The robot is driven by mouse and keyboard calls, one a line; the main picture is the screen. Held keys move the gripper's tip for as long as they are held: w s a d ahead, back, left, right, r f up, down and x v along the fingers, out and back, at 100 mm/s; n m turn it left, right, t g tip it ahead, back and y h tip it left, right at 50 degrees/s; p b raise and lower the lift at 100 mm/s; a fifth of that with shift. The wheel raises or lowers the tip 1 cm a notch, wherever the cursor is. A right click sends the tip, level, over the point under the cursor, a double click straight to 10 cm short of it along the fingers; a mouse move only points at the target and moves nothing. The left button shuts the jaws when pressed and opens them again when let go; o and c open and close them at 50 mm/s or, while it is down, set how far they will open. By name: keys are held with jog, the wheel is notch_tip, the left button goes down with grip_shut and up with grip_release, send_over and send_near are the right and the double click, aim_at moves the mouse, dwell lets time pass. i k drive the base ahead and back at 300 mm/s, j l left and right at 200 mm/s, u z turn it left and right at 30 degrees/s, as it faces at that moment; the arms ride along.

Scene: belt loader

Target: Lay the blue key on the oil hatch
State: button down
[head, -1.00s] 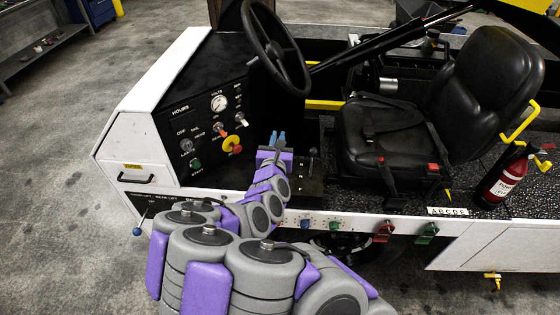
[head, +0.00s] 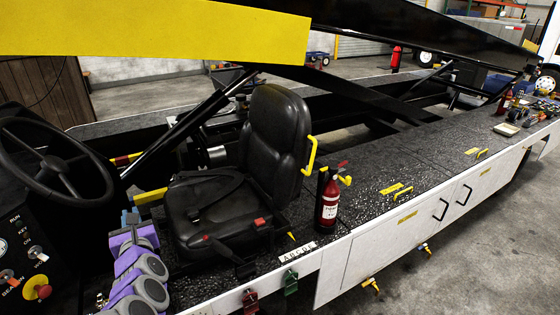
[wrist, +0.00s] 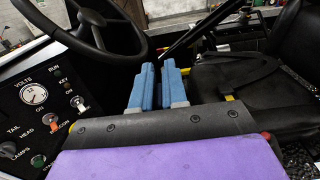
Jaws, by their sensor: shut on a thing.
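My gripper (head: 130,217) shows at the lower left of the head view, between the steering wheel and the seat. In the wrist view, its blue fingers (wrist: 160,85) point up and away with a narrow gap between them. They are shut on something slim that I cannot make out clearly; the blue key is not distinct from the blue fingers. A black speckled deck (head: 365,205) runs right from the seat, with yellow handles (head: 395,190) and (head: 481,153) on it. I cannot read which hatch is the oil hatch.
The steering wheel (head: 55,172) and black seat (head: 225,200) stand close beside my gripper. A red fire extinguisher (head: 329,200) stands at the deck's near edge. A yellow and black boom (head: 150,28) crosses above. Tools and a tray (head: 507,129) lie at the far right end.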

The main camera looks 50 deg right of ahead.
aim_at(346, 194)
jog(key=k+l, duration=0.1)
jog(key=l, duration=0.35)
jog(key=k+l, duration=0.1)
jog(key=l, duration=0.3)
jog(key=k+l, duration=0.1)
jog(key=l, duration=0.35)
jog(key=k+l, duration=0.1)
jog(key=l, duration=0.35)
jog(key=k+l, duration=0.1)
jog(key=l, duration=1.45)
jog(key=k+l, duration=0.15)
jog(key=l, duration=0.95)
jog(key=i+l, duration=0.1)
jog(key=l, duration=0.45)
